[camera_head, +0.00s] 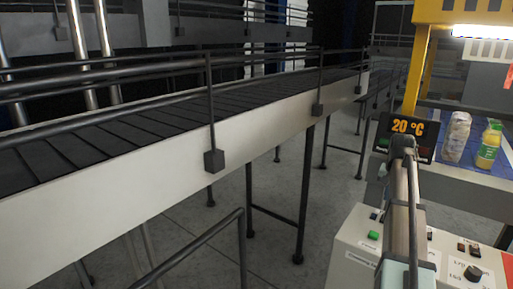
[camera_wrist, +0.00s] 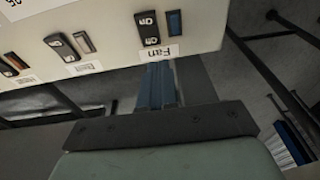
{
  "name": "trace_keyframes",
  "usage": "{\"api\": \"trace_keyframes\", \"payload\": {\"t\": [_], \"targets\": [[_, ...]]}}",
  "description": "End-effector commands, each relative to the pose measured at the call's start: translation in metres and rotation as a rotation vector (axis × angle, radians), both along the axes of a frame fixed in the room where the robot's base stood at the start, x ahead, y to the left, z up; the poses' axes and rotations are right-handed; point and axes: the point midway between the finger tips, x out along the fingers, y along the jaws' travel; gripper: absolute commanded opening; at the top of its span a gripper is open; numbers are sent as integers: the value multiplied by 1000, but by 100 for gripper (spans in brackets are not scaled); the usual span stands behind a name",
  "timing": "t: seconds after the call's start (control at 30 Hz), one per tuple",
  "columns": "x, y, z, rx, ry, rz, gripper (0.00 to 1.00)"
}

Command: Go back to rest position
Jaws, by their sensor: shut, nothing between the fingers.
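My gripper (camera_wrist: 160,72) is in the wrist view, with its two blue-grey fingers together and nothing between them. The fingertips point at the lower edge of a pale control panel (camera_wrist: 105,30), near a switch labelled "Fan" (camera_wrist: 148,28). I cannot tell whether they touch the panel. In the head view my arm rises at the lower right in front of the control box (camera_head: 350,255), and the fingers cannot be made out there.
A dark conveyor (camera_head: 130,135) with rails runs across the left and middle. A temperature display (camera_head: 408,128) reads 20 °C. A bottle (camera_head: 488,146) and a pale package (camera_head: 456,138) stand on a blue surface under a yellow frame (camera_head: 418,65). Grey floor shows between.

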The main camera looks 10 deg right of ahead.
Motion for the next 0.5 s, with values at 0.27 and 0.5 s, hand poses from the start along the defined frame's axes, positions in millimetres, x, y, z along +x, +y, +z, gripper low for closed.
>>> {"api": "trace_keyframes", "payload": {"t": [0.27,0.5], "targets": [[27,105,-26,129,-297,89,0],[49,189,-67,219,-438,151,0]]}}
